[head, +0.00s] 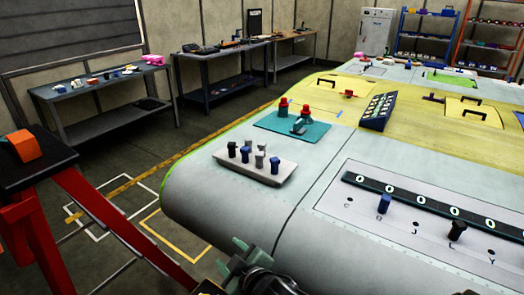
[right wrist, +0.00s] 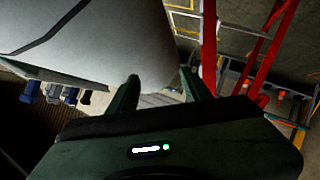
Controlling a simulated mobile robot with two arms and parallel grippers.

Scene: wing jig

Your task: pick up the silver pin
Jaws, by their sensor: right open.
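Several pins stand upright in a pale grey tray (head: 253,178) on the near left part of the wing in the head view. Among black and blue pins, a silver-grey pin (head: 260,159) stands near the middle of the group. My right gripper (head: 232,256) is open and empty at the wing's front edge, well nearer than the tray and apart from it. In the right wrist view its two green fingers (right wrist: 160,76) are spread with nothing between them. Several pins show at the left of that view, where I cannot pick out the silver one. My left gripper is not in view.
A teal mat (head: 292,130) with red-topped items lies behind the tray. A number strip panel (head: 335,200) with a blue and a black pin lies at right. A red stand (head: 85,205) with an orange block is at left. Workbenches stand along the back wall.

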